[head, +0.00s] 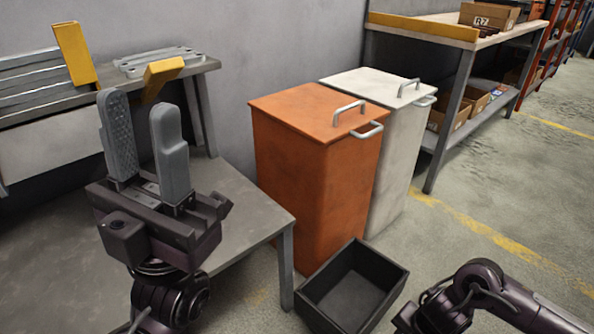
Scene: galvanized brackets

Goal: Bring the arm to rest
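My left gripper (135,133) is raised in front of the grey table (252,200), with its two grey fingers pointing up. The fingers stand apart with nothing between them. My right arm comes in at the lower right, and its purple-black links show near the floor. Its gripper is not in the picture.
An orange bin (312,170) and a white bin (400,120) stand against the wall, lids closed. An empty black crate (385,302) sits on the floor in front. A bench with galvanized brackets (155,60) and yellow pieces (74,52) is behind my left gripper.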

